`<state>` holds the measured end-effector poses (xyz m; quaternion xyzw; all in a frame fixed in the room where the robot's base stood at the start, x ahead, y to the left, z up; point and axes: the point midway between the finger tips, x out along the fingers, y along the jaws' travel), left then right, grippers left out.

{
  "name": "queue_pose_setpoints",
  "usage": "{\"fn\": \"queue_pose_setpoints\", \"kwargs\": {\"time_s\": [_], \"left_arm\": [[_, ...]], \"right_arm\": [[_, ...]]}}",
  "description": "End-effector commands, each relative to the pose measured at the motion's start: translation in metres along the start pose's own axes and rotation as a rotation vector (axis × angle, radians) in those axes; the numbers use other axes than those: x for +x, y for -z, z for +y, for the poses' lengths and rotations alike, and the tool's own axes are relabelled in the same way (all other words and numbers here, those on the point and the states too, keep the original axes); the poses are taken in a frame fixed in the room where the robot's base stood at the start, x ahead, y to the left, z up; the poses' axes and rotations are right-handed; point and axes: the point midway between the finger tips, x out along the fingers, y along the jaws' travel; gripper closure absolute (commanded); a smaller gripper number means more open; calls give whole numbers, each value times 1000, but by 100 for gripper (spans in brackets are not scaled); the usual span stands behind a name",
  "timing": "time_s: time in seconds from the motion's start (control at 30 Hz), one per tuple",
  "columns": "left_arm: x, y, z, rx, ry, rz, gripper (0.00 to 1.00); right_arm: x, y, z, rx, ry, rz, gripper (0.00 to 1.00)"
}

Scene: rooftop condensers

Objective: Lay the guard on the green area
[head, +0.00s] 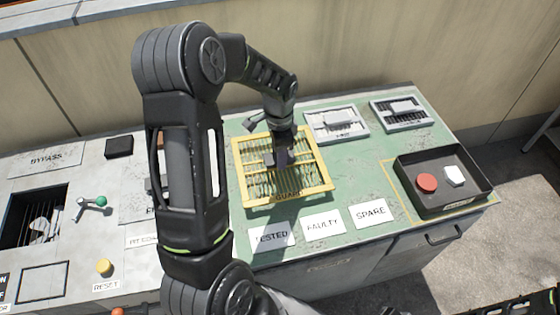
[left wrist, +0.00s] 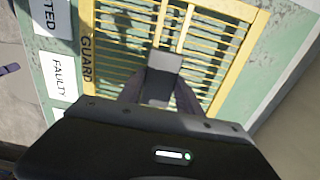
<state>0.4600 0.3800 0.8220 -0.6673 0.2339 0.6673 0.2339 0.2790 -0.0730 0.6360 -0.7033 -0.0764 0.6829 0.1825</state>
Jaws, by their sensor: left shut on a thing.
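The guard (head: 259,188) is a yellow frame with slats, lying flat or nearly so over the green area (head: 354,166) of the bench top. Its label reads GUARD in the left wrist view (left wrist: 86,58). My left gripper (head: 283,158) is over the guard's middle, shut on its grip block (left wrist: 164,75). Whether the guard touches the surface or hangs just above it I cannot tell.
TESTED (head: 272,236), FAULTY (head: 324,224) and SPARE (head: 370,213) labels lie in front of the guard. Two grey framed units (head: 336,124) (head: 401,113) sit behind. A black tray (head: 443,206) with red and white pieces stands right. A grey panel is left.

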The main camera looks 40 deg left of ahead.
Motion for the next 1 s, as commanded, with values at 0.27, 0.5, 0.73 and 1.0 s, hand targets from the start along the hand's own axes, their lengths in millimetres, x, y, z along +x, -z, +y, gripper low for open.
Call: {"fn": "queue_pose_setpoints", "kwargs": {"time_s": [0.27,0.5,0.73,1.0], "left_arm": [[12,0,1,0,-2,-2,100],[37,0,0,0,0,0,100],[37,0,0,0,1,1,100],[40,0,0,0,0,0,48]], "right_arm": [[-2,0,-1,0,0,-1,100],[-4,-1,-1,1,-1,-1,100],[-4,-1,-1,1,-1,-2,100],[-2,0,0,1,-1,-1,100]]}}
